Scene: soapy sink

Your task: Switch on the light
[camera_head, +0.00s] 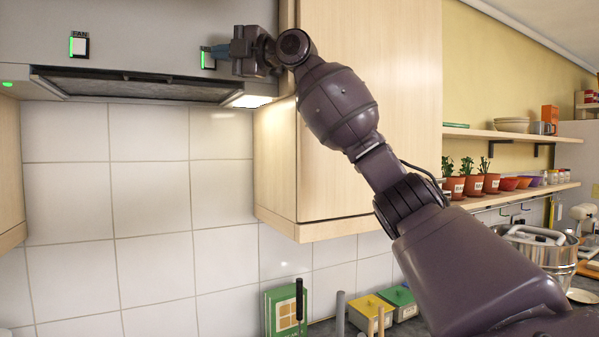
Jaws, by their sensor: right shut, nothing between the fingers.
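The range hood (165,30) spans the top left of the head view. Its light switch (207,62), a small plate with a green edge, sits on the hood's front near the right end. My right gripper (221,51) is shut, with its fingertips at this switch and covering part of it. Nothing shows between the fingers. The lamp (249,101) under the hood's right end glows bright. A second switch (79,46), labelled FAN, is at the left, also with a green edge. My left gripper is not in view.
A wooden wall cabinet (365,190) stands close behind my right arm, right of the hood. A green indicator (8,84) glows at the hood's left end. Shelves with plant pots (473,184) are at the right. A green box (285,310) stands on the counter below.

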